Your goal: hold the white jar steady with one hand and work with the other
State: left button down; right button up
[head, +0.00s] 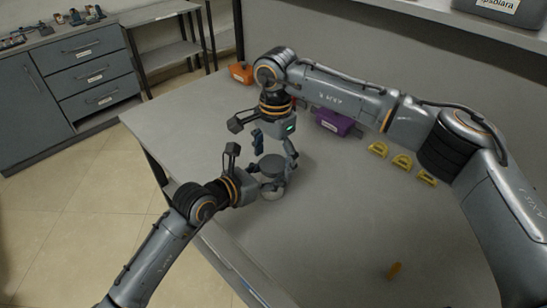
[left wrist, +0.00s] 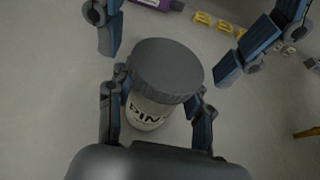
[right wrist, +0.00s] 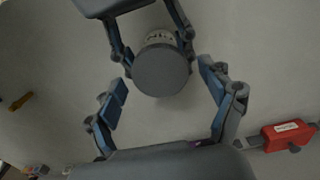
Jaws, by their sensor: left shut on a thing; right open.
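The white jar (left wrist: 148,112) stands on the grey table with its dark grey lid (left wrist: 165,68) on top. The lid also shows in the head view (head: 271,165) and in the right wrist view (right wrist: 161,70). My left gripper (left wrist: 160,112) is shut on the jar's body, one finger on each side below the lid. My right gripper (head: 274,145) is open above the jar. In the right wrist view its fingers stand apart on either side of the lid, not touching it. Part of the jar's label is hidden by the lid and fingers.
A purple box (head: 334,122) and several yellow pieces (head: 402,162) lie beyond the jar. An orange-red box (head: 241,72) stands at the far left edge. The table's middle right is clear.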

jog(key=shift+r, duration=2.2)
jog(key=o, duration=0.4)
notch_tip(320, 180, up, 12)
jog(key=shift+w+d+f, duration=0.1)
jog(key=shift+d, duration=0.05)
pick_arm(q)
jog(key=shift+c, duration=2.4)
grip_release()
